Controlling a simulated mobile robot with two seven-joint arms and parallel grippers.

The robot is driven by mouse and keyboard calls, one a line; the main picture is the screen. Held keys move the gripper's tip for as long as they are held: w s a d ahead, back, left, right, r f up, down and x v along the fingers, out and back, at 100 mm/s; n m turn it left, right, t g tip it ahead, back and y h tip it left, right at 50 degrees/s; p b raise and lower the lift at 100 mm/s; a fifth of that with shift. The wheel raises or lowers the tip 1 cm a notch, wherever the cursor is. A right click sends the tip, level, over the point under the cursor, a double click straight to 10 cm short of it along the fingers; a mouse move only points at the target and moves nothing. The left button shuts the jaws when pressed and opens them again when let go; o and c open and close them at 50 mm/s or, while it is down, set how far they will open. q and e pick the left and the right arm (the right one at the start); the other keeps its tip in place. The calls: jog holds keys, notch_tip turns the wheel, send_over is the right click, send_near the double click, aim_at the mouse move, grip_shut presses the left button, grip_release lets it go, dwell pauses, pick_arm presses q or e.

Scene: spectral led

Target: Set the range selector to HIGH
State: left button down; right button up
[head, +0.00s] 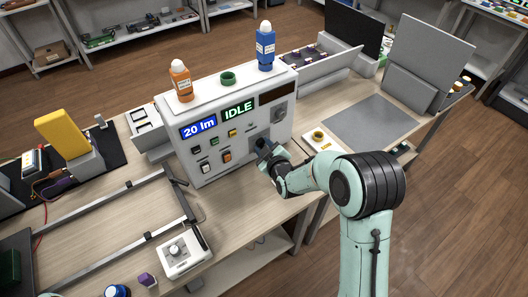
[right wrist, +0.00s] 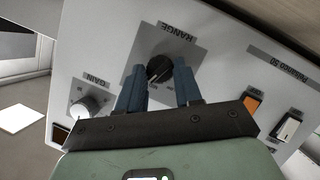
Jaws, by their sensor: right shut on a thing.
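The range selector (right wrist: 158,68) is a round black knob on a grey plate marked RANGE, upside down in the right wrist view. My right gripper (right wrist: 160,80) has its blue fingers on either side of the knob and is shut on it. In the head view the right gripper (head: 264,148) is at the lower right of the instrument's front panel (head: 212,167) and hides the selector. The knob's setting and any HIGH mark cannot be read. My left gripper is not in view.
A GAIN knob (right wrist: 84,107) is beside the selector. An orange switch (right wrist: 250,104) and a white switch (right wrist: 289,127) are on the other side. The displays read "20 lm" (head: 198,126) and "IDLE" (head: 238,110). Two bottles, orange (head: 181,82) and blue (head: 266,50), stand on top.

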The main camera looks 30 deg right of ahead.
pick_arm(q)
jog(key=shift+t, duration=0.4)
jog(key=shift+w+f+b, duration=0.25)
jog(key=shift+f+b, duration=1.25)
jog(key=shift+b, duration=0.05)
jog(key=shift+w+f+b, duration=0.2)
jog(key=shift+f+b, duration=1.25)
jog(key=shift+b, duration=0.1)
pick_arm(e)
jog(key=shift+d+m+y, duration=0.15)
jog(key=shift+m+y, duration=0.45)
jog(key=shift+m, duration=0.35)
jog(key=shift+d+m+y, duration=0.1)
jog(key=shift+m+y, duration=0.5)
jog(key=shift+m, duration=0.35)
jog(key=o, duration=1)
jog(key=shift+o, duration=0.2)
jog(key=shift+r, duration=0.1)
pick_arm(q)
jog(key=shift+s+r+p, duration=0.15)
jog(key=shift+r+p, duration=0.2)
jog(key=shift+p, duration=0.1)
pick_arm(e)
jog(key=v, duration=1.3)
jog(key=shift+r, duration=0.3)
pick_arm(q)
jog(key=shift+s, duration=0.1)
pick_arm(e)
jog(key=shift+s+g, duration=0.1)
jog(key=shift+g, duration=0.2)
